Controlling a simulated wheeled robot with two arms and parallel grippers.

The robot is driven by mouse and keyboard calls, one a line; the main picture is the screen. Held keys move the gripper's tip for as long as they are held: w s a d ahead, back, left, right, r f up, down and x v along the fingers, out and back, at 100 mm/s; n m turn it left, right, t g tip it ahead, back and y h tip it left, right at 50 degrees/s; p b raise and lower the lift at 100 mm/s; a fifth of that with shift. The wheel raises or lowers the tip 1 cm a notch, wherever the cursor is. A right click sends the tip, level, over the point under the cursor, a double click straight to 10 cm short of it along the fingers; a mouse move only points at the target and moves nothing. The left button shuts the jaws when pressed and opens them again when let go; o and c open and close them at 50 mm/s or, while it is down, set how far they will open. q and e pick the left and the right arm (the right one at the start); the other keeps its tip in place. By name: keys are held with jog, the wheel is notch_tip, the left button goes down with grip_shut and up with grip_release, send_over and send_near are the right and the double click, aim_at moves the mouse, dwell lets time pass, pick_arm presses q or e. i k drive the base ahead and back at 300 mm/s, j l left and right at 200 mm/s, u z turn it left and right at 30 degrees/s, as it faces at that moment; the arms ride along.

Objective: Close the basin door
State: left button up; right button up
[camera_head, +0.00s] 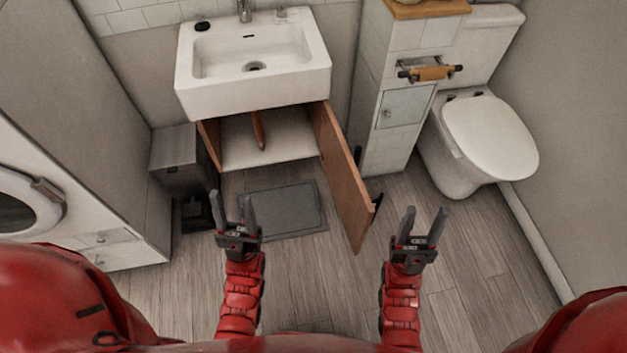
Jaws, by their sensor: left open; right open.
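The basin cabinet (268,138) stands under a white sink (250,90). Its wooden basin door (342,178) hangs wide open, hinged at the cabinet's right side and swung out toward me. A dark handle (376,205) shows at the door's free edge. My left gripper (232,208) is open and empty, in front of the cabinet and left of the door. My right gripper (423,225) is open and empty, to the right of the door's free end and apart from it.
A grey mat (282,209) lies on the floor before the cabinet. A grey bin (178,160) stands left of it. A tiled partition (395,140) and a toilet (480,145) are at the right. A washing machine (30,205) is at the left. Floor around my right gripper is clear.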

aim_at(357, 210)
jog(key=l+u, duration=0.2)
jog(key=u, duration=0.2)
jog(key=i+l+u, duration=0.1)
jog(key=u, duration=0.3)
jog(key=l+u, duration=0.55)
jog(key=u, duration=0.2)
jog(key=k+l, duration=0.1)
jog(key=l, duration=0.4)
jog(key=k+l, duration=0.1)
jog(key=l, duration=0.4)
jog(key=k+l, duration=0.15)
jog(key=l, duration=0.35)
jog(key=k+l, duration=0.1)
jog(key=l, duration=0.4)
jog(key=k+l+z, duration=0.1)
jog(key=l, duration=0.2)
jog(key=k+l, duration=0.15)
jog(key=l, duration=0.2)
jog(key=k+l+z, duration=0.15)
jog(key=l, duration=0.15)
